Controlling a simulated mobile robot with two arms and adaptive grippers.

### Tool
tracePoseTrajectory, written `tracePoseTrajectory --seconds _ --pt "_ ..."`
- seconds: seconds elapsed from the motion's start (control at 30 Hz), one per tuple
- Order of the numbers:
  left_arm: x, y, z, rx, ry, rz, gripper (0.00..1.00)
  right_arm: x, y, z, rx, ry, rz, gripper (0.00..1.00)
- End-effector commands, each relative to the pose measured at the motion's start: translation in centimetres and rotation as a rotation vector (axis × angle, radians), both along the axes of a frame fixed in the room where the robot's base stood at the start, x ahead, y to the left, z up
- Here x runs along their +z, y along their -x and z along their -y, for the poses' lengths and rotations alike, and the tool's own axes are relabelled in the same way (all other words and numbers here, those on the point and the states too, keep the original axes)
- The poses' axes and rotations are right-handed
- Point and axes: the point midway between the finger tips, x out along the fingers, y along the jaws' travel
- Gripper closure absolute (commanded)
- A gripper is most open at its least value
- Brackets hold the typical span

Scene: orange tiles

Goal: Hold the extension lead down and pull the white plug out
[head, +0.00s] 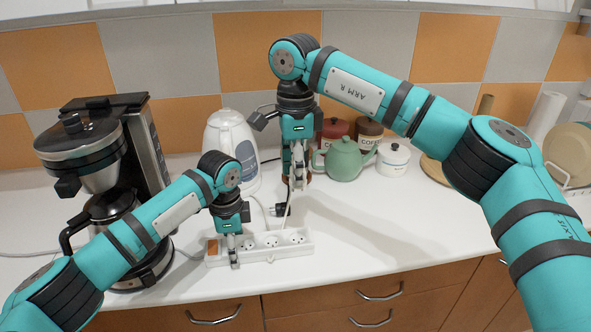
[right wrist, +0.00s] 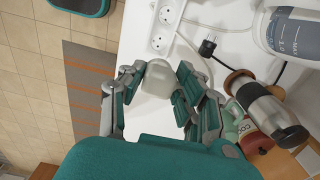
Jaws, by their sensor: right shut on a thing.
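The extension lead (head: 288,251) is a white strip with round sockets and an orange switch at its left end, lying on the counter; part of it shows in the right wrist view (right wrist: 163,30). My left gripper (head: 234,257) points down at its left part, with a finger in front of its near side; its jaw opening is unclear. My right gripper (head: 298,182) hangs above and behind the strip, apart from it. In the right wrist view it (right wrist: 163,90) is shut on the white plug (right wrist: 158,78), which the fingers partly cover. The visible sockets look empty.
A black plug (head: 281,209) with a cord lies behind the strip. A white kettle (head: 232,140) and coffee maker (head: 100,165) stand at left. A green teapot (head: 345,160), red canister (head: 333,130) and white pot (head: 393,160) stand behind. The counter's right front is clear.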

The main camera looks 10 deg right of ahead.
Motion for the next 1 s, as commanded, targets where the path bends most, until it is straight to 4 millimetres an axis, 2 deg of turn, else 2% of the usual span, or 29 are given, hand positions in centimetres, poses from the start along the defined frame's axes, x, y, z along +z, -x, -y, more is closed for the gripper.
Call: tracePoseTrajectory --seconds 0.1,0.13,0.33,0.67,0.77,1.0 --pt "-0.2 0.1 -0.1 0.001 -0.002 -0.003 0.9 0.0 0.0 0.0 0.0 0.0 0.0 1.0" --pt "-0.2 0.1 -0.1 0.001 -0.002 -0.003 0.41 0.0 0.0 0.0 0.0 0.0 0.0 1.0" --pt "-0.1 0.0 0.0 0.001 -0.002 -0.002 0.16 0.0 0.0 0.0 0.0 0.0 0.0 1.0" --pt "0.4 0.0 0.0 0.0 0.0 0.001 0.16 0.0 0.0 0.0 0.0 0.0 0.0 1.0" --pt "1.5 -0.1 0.0 0.0 0.001 0.001 0.16 0.0 0.0 0.0 0.0 0.0 0.0 1.0" --pt "6.5 -0.1 0.0 0.0 0.001 0.003 0.16 0.0 0.0 0.0 0.0 0.0 0.0 1.0"
